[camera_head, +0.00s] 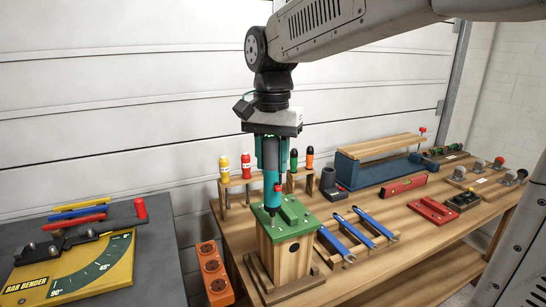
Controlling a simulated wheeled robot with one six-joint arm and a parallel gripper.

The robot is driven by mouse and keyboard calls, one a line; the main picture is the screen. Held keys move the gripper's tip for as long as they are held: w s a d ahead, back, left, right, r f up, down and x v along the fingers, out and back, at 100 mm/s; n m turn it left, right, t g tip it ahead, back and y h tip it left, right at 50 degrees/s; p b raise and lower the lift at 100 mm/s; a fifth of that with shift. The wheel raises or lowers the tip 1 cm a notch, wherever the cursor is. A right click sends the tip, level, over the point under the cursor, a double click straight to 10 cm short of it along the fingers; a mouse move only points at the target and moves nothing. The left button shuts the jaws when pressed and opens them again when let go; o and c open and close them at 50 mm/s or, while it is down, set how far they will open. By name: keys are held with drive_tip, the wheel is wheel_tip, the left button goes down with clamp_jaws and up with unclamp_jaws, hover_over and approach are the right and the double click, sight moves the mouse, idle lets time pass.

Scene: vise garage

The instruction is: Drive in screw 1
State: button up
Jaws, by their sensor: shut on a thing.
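My gripper (270,143) is above the workbench and shut on a teal power screwdriver (270,190), which hangs upright with its dark tip down. The tip is at or just above the left part of a green lid (290,212) on a wooden box (291,255) with a round dark hole in its front. A small dark spot shows under the tip; I cannot tell whether it is screw 1 or whether the tip touches it. Other small dark spots, perhaps screws or holes, show on the lid's right part.
Behind the box, a wooden rack (236,182) holds several coloured-handled screwdrivers. A blue vise-like fixture (375,170) is at the back. A yellow bar bender (80,265) is at far left.

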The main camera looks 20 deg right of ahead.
drive_tip(key=shift+r, duration=3.5)
